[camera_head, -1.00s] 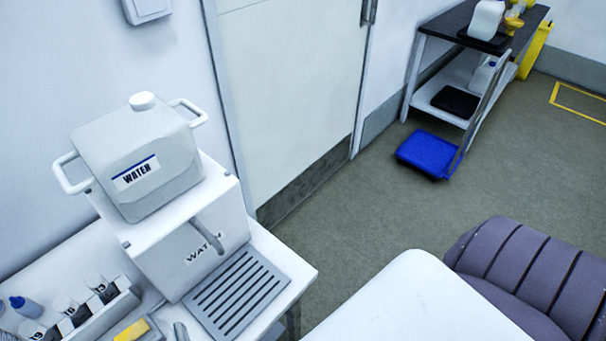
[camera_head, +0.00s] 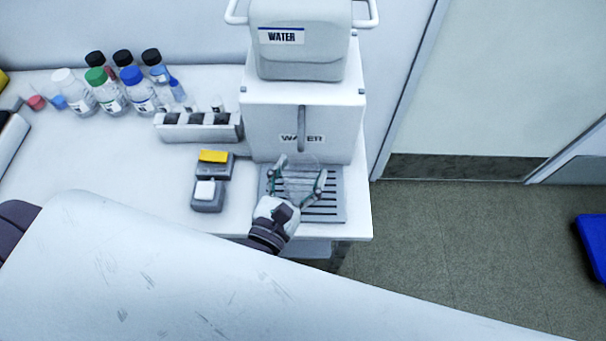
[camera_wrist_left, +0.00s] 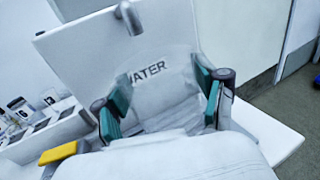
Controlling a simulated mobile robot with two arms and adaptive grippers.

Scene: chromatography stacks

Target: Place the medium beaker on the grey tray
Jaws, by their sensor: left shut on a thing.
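A clear glass beaker (camera_head: 300,181), faint against the background, is between the fingers of my left gripper (camera_head: 303,172). The gripper is shut on it, with one finger on each side. In the left wrist view the beaker (camera_wrist_left: 163,112) shows as a see-through shape between the teal finger pads (camera_wrist_left: 162,100). The grey slotted tray (camera_head: 333,208) lies on the bench in front of the water dispenser. The beaker is over this tray, below the tap. I cannot tell whether its base touches the slats. My right gripper is not in view.
The white water dispenser (camera_head: 262,130) with its tap (camera_head: 301,130) stands directly behind. Left of the tray are small grey blocks with yellow and white tops (camera_head: 209,194), a vial rack (camera_head: 198,132) and several capped bottles (camera_head: 133,90). The bench ends just right of the tray.

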